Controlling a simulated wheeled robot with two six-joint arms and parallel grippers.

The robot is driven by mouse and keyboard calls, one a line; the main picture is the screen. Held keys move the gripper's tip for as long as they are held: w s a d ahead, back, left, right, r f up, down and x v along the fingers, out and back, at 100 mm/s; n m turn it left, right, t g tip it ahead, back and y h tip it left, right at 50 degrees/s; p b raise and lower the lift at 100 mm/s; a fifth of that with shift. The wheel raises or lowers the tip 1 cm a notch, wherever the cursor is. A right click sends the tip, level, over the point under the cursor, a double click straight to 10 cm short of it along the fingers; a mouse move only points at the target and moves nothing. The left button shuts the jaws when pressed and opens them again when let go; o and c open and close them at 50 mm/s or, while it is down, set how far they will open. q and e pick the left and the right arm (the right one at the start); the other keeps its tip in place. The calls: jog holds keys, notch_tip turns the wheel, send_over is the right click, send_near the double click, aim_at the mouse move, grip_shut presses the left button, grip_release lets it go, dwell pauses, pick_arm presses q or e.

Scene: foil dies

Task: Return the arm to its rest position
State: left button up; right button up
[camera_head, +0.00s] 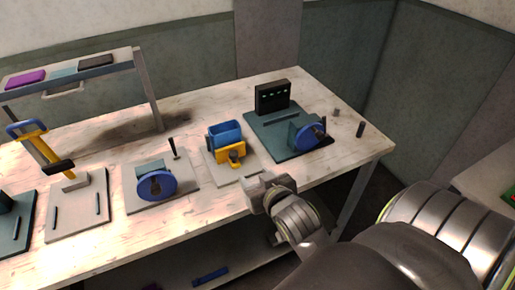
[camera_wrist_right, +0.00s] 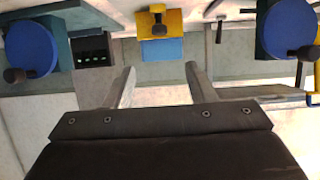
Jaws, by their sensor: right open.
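My right arm (camera_head: 300,222) comes in from the lower right of the head view. Its gripper (camera_head: 260,188) is at the table's front edge, in front of the yellow-and-blue device (camera_head: 230,152). In the right wrist view the two fingers of the gripper (camera_wrist_right: 163,82) stand apart with nothing between them. The yellow-and-blue device also shows in that view (camera_wrist_right: 158,24), beyond the fingertips. My left gripper is not in view.
The wooden table (camera_head: 205,200) holds a blue-wheeled device (camera_head: 157,184), another blue wheel (camera_head: 305,136) on a teal plate, a black box (camera_head: 272,97) and a yellow lever with a blue handle (camera_head: 38,145). A raised shelf (camera_head: 130,62) stands at the back left.

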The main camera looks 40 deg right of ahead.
jog(key=shift+s, duration=0.2)
dwell(0.5)
jog(key=s+f+n+g+y, duration=0.1)
jog(key=s+f+g, duration=0.45)
jog(key=s, duration=0.35)
jog(key=s+f+n+g, duration=0.1)
jog(key=s+f+g, duration=0.4)
jog(key=s, duration=0.4)
notch_tip(320, 180, down, 26)
jog(key=d, duration=0.2)
jog(key=s+a+f+g+y, duration=0.1)
jog(key=s+f, duration=1.4)
jog(key=f, duration=0.1)
jog(key=shift+a, duration=0.2)
